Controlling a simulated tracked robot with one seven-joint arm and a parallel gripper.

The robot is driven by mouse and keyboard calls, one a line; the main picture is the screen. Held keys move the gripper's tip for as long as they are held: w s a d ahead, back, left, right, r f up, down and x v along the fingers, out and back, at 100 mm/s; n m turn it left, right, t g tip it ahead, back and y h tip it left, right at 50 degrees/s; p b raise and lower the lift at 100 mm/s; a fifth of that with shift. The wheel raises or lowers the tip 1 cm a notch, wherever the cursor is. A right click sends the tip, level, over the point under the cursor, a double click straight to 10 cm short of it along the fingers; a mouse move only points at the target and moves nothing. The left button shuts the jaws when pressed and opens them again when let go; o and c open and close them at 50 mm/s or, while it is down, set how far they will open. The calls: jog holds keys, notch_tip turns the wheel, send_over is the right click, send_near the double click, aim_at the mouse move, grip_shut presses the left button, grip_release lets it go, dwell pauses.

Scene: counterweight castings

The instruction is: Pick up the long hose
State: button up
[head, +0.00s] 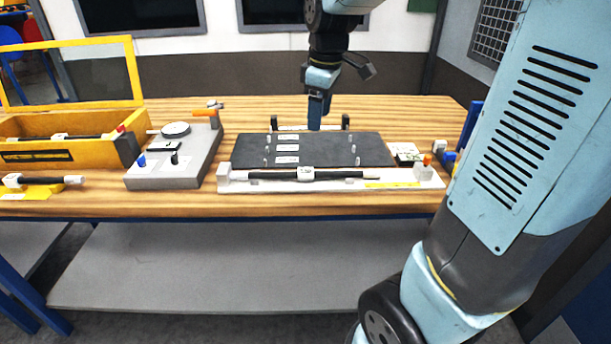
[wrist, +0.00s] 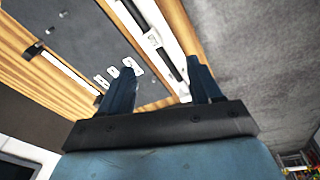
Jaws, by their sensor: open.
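A long black hose (head: 340,174) with a white label band at its middle lies along the white tray (head: 425,180) at the bench's front edge. The wrist view shows the hose (wrist: 135,14) on its white strip, beyond my fingertips and partly hidden by a finger. My gripper (head: 316,122) hangs above the back part of the dark mat, pointing down, behind and above the hose and apart from it. In the wrist view my gripper (wrist: 162,82) has its two fingers spread, with nothing held between them.
The dark mat (head: 305,152) carries small upright pegs and white labels. A grey fixture (head: 165,183) with a dial stands left of it. A yellow box (head: 80,125) holds another dark hose; one more lies at the left edge (head: 45,180). Small parts sit at right.

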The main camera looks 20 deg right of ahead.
jog(key=w+a+f+n+g, duration=0.1)
jog(key=w+f+n, duration=0.3)
jog(key=w, duration=0.2)
send_over(306, 170)
jog(key=shift+g, duration=0.3)
jog(key=f, duration=0.9)
jog(key=shift+w+a+f, duration=0.1)
jog(key=shift+w+a, duration=0.05)
jog(key=shift+w, duration=0.1)
jog(key=shift+s+f, duration=0.15)
jog(key=shift+f, duration=2.5)
jog(key=c, duration=1.1)
jog(key=shift+c, duration=0.2)
jog(key=shift+r, duration=0.15)
